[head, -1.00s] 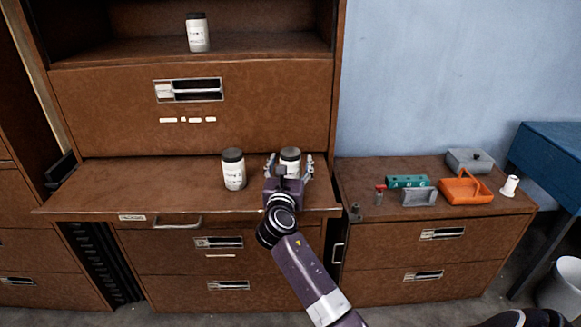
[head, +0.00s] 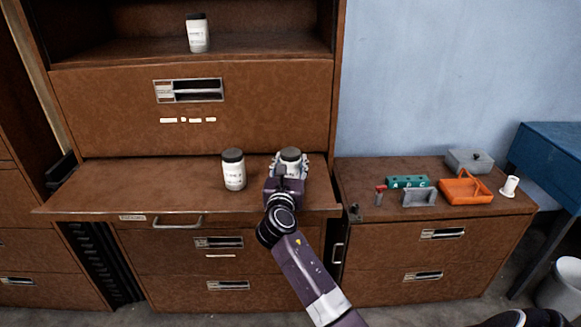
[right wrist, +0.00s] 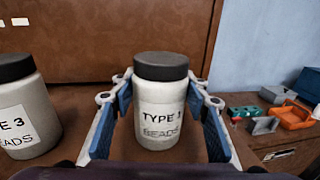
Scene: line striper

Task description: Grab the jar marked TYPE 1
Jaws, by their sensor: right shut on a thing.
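The jar in my right gripper (right wrist: 160,128) is white with a black lid and reads TYPE 1 BEADS (right wrist: 161,90) in the right wrist view. In the head view this jar (head: 290,160) stands on the pull-out shelf, partly hidden by my right gripper (head: 290,165). The fingers are closed in on both sides of it. A like jar marked TYPE 3 (right wrist: 22,110) stands to its left, also in the head view (head: 233,172). A third jar (head: 197,35) stands on the upper shelf; its label is too small to read. My left gripper is not in view.
The pull-out shelf (head: 120,190) has free room on its left.

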